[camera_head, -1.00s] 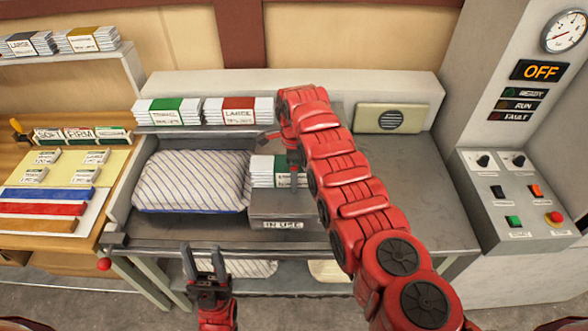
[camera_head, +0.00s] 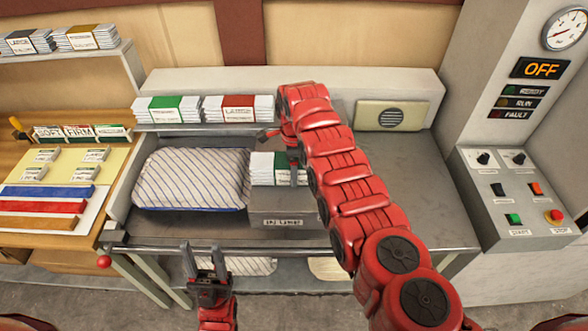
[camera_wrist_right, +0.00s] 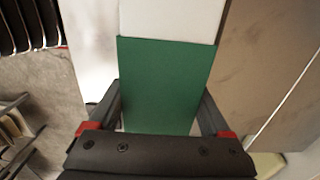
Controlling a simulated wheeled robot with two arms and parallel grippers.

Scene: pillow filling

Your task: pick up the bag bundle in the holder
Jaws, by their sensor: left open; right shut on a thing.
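The bag bundle (camera_head: 264,169), white with a green band, sits in the grey holder (camera_head: 284,205) marked with a label on its front. My right gripper (camera_head: 296,172) is at the bundle's right part, with its arm partly hiding it. In the right wrist view the green band (camera_wrist_right: 165,80) lies between the two fingers (camera_wrist_right: 162,115), and the gripper is shut on the bundle. The bundle still appears to be at the holder; any gap below it cannot be told. My left gripper (camera_head: 204,261) is open and empty in front of the table edge.
A striped pillow (camera_head: 192,179) lies left of the holder. Two more bundles, green-banded (camera_head: 168,109) and red-banded (camera_head: 238,108), rest on the shelf behind. A control panel (camera_head: 518,198) stands at right. The grey table (camera_head: 420,200) is clear right of my arm.

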